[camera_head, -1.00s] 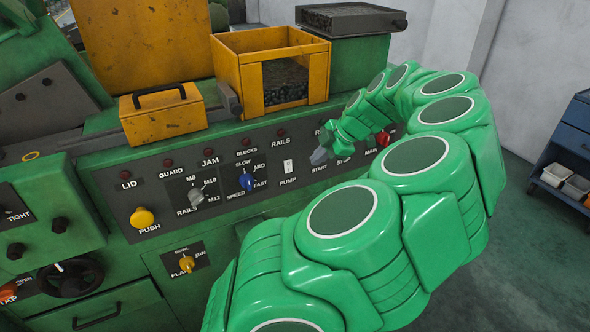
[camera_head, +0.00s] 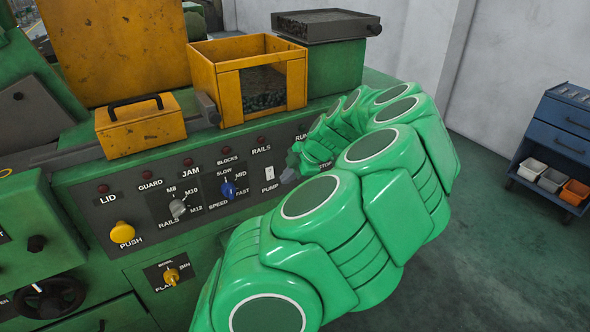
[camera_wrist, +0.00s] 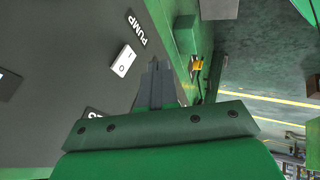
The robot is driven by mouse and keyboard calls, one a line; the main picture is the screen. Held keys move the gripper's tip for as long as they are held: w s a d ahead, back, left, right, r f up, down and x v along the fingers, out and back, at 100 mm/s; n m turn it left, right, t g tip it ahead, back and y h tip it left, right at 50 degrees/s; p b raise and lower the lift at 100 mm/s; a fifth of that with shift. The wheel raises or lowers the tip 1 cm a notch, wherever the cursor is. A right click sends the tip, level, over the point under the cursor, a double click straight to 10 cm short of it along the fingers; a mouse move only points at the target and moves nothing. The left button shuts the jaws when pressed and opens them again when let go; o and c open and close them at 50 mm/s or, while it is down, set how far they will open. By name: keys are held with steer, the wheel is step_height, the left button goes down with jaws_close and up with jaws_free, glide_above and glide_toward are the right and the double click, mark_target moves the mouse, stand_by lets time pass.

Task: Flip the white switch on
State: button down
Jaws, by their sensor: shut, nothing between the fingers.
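The white switch (camera_head: 269,173) is a small rocker above the PUMP label on the grey control panel (camera_head: 118,212). In the wrist view the switch (camera_wrist: 124,61) shows marks for I and O, with the PUMP label beside it. My gripper (camera_head: 289,172) is just right of the switch in the head view, close to the panel. In the wrist view my gripper (camera_wrist: 154,72) has its fingers together and empty. Its tips are beside the switch, and a gap shows between them. Which side of the rocker is pressed in is too small to tell.
A blue selector knob (camera_head: 228,189), a grey rails knob (camera_head: 178,208) and a yellow push button (camera_head: 122,232) sit left of the switch. A yellow open bin (camera_head: 203,75) stands above the panel. A blue cart (camera_head: 553,145) stands at the right on open floor.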

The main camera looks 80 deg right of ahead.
mark_target(268, 179)
steer(key=shift+w+d+f, duration=0.5)
steer(key=shift+w, duration=0.25)
steer(key=shift+w+d+f, duration=0.45)
steer(key=shift+w+d, duration=0.05)
steer(key=shift+w, duration=0.25)
steer(key=shift+w+d+f, duration=0.5)
steer(key=shift+w, duration=0.25)
steer(key=shift+w+d+f, duration=0.1)
steer(key=shift+w+d, duration=0.05)
steer(key=shift+w, duration=0.05)
steer(key=shift+r, duration=0.85)
steer(key=shift+s, duration=0.15)
steer(key=s+a+r, duration=0.4)
steer(key=s+r, duration=0.3)
steer(key=s, duration=0.2)
steer(key=shift+r, duration=0.25)
steer(key=shift+a, duration=0.1)
